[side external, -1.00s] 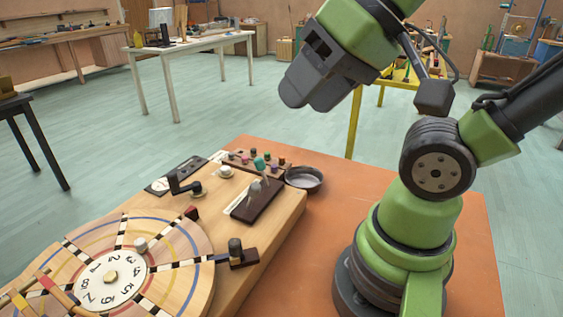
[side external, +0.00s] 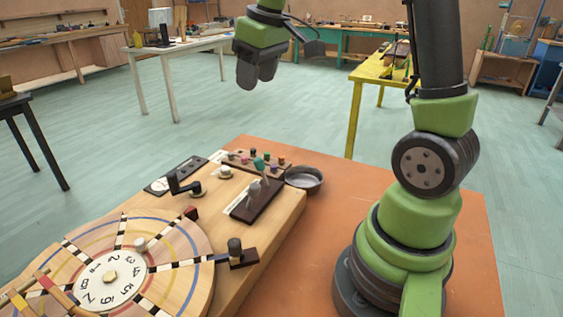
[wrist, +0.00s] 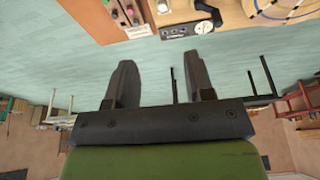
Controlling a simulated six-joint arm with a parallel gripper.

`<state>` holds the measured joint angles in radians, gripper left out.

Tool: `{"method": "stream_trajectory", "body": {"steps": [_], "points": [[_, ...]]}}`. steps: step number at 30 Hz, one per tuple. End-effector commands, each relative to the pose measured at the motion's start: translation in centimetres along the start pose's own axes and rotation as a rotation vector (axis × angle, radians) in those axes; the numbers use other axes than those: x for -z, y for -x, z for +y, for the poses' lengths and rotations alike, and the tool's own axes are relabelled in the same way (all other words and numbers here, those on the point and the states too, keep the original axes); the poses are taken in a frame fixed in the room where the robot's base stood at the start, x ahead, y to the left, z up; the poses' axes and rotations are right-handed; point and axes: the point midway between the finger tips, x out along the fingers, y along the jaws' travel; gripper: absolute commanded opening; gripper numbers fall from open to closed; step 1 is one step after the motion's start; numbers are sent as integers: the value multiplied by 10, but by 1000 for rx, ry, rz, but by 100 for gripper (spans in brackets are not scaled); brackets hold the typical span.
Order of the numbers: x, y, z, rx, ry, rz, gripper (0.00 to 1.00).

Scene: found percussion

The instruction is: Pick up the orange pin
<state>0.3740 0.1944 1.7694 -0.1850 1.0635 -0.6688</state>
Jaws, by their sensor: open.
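A dark brown rack (side external: 262,169) with several small coloured pins in it sits at the far end of the wooden board. Teal, pink, green, dark and reddish tops show, but they are too small for me to tell which one is orange. The rack also shows at the top edge of the wrist view (wrist: 125,22), partly cut off. My gripper (side external: 256,86) is high above and beyond the board, well apart from the rack. In the wrist view my gripper (wrist: 163,72) is open, with nothing between its two dark fingers.
The wooden board (side external: 284,213) on the orange table (side external: 375,180) carries a numbered wheel (side external: 185,245), a dark crank (side external: 178,186) and a dark lever plate (side external: 262,203). A grey round dish (side external: 304,179) stands beside the rack. The air around my gripper is clear.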

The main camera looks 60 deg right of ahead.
Motion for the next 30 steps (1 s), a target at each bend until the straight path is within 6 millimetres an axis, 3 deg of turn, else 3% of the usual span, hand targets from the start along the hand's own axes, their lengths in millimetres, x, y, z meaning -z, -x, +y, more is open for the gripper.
{"method": "stream_trajectory", "body": {"steps": [1, 6, 12, 18, 24, 30], "points": [[6, -19, 19, -5, 20, -43, 48], [10, -79, 80, 0, 121, -161, 48], [-6, -135, 127, 31, 207, -253, 48], [-17, -159, 142, 48, 239, -282, 48], [-25, -187, 141, 49, 241, -283, 48], [-30, -203, 139, 48, 239, -282, 48]]}}
